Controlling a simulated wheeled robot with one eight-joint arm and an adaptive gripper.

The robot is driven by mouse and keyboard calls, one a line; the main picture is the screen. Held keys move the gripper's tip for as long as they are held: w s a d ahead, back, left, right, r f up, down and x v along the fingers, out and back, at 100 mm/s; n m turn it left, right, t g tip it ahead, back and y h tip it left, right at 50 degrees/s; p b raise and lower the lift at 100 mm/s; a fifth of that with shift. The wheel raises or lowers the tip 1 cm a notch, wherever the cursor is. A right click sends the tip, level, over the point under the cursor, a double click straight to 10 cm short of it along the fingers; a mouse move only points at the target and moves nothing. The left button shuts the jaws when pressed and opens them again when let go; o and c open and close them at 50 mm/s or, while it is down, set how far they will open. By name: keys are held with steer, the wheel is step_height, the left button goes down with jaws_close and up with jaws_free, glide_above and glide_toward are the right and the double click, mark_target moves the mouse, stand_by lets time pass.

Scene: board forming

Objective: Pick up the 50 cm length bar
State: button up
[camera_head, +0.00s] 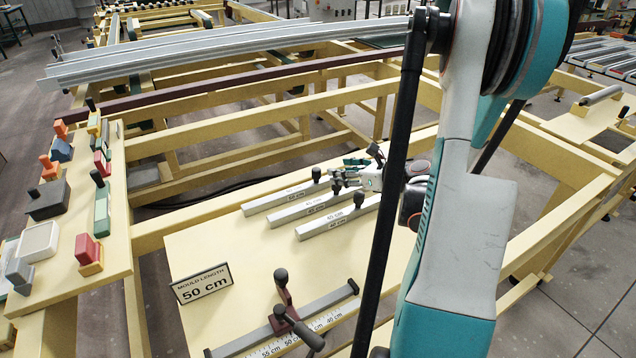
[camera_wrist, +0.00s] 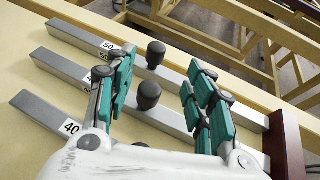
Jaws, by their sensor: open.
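Three grey bars with black knobs lie side by side on the cream table. The 50 cm bar (camera_head: 270,203) is the farthest; its "50" label end (camera_wrist: 75,36) shows in the wrist view. Its knob (camera_head: 316,174) stands upright, and this knob (camera_wrist: 156,53) also shows in the wrist view. The middle bar (camera_head: 300,215) and the 40 cm bar (camera_head: 318,229) lie nearer. My gripper (camera_head: 345,172) is open and empty above the bars. In the wrist view the gripper fingertips (camera_wrist: 162,60) appear on either side of the 50 cm knob; I cannot tell the height gap.
A "MOULD LENGTH 50 cm" sign (camera_head: 202,283) stands front left of the bars. A measuring rail (camera_head: 290,320) with black handles is at the front. Coloured blocks sit on a left side board (camera_head: 120,225). A dark red end piece (camera_wrist: 287,145) lies at the bars' right end.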

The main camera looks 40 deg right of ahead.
mark_target(320, 171)
steer(key=b+x, duration=0.1)
steer(key=x, duration=0.5)
steer(key=shift+w+f, duration=0.15)
steer(key=shift+f+b+x, duration=0.1)
steer(key=shift+b+x, duration=0.45)
steer(key=shift+x, duration=0.8)
steer(key=shift+f+b+x, duration=0.15)
steer(key=shift+b+x, duration=0.4)
steer(key=shift+x, duration=0.85)
steer(key=shift+a+r, duration=0.1)
steer(key=shift+a, duration=0.1)
jaws_close()
